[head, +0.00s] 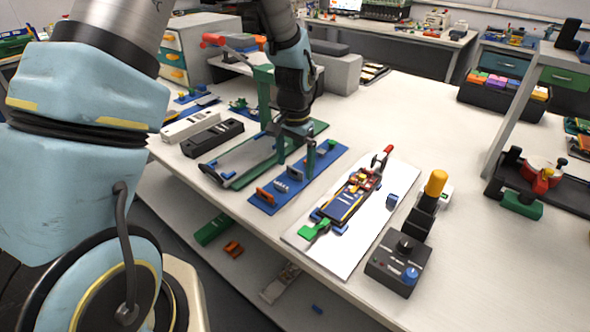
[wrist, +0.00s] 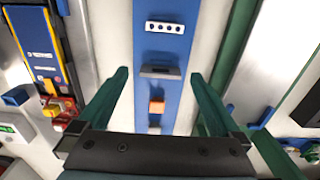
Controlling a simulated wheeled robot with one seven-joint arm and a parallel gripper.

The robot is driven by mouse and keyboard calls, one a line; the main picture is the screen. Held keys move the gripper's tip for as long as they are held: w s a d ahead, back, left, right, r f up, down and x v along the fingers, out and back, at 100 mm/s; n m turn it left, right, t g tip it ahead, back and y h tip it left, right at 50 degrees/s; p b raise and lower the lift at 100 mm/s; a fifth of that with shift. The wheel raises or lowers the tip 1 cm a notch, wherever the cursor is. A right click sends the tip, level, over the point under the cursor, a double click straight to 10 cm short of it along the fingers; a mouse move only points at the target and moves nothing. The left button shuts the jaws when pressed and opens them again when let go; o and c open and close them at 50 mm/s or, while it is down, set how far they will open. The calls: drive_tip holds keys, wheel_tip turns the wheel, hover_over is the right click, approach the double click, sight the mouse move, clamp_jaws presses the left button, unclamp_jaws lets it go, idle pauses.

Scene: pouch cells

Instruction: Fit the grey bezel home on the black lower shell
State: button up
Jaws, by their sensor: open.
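A dark grey bar-shaped part that looks like the bezel (wrist: 160,72) lies on the blue strip (wrist: 178,55), between my fingertips in the wrist view; in the head view it appears as a grey part (head: 295,174). My gripper (head: 296,158) points down over the strip, its fingers apart on either side of the strip; in the wrist view the gripper (wrist: 160,76) is open and empty. The black lower shell (head: 337,217), holding a blue cell, lies on the white mat right of the strip. It also shows in the wrist view (wrist: 64,50) at upper left.
A light grey part with holes (wrist: 165,27) and an orange block (wrist: 156,105) share the strip. A green mat with a grey tray (head: 240,158) lies left. A black control box (head: 398,265) and a yellow-handled tool (head: 435,184) stand right of the white mat (head: 300,240).

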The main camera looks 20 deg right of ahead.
drive_tip(key=shift+f, duration=0.65)
drive_tip(key=c, duration=1.4)
drive_tip(key=shift+o, duration=0.2)
